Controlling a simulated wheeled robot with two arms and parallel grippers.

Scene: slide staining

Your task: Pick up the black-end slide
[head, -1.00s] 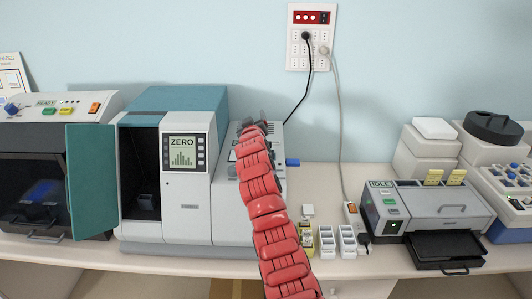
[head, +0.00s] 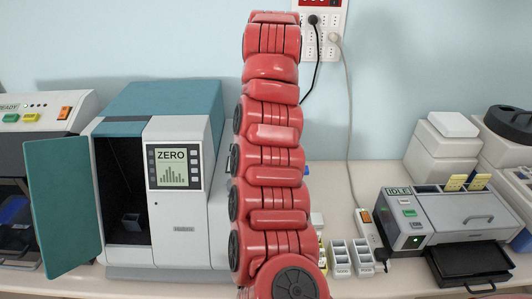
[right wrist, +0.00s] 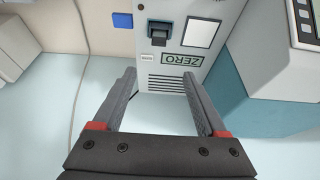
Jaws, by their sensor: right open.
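I cannot make out the black-end slide in either view. Small white slotted racks (head: 341,258) stand on the counter just right of my red arm in the head view; what they hold is too small to tell. My right gripper (right wrist: 158,78) is open and empty in the right wrist view. Its two grey fingers are apart, in front of a grey machine panel (right wrist: 172,68) with an upside-down ZERO label. In the head view my red arm rises up the middle and no gripper jaws show clearly. My left gripper is not in view.
The teal-topped ZERO machine (head: 185,215) stands left, its teal door (head: 62,208) open. A grey IDLE machine (head: 440,212) with yellow pieces on top and a black tray (head: 470,262) stands right. A wall outlet (head: 327,45) has cables hanging down to the counter.

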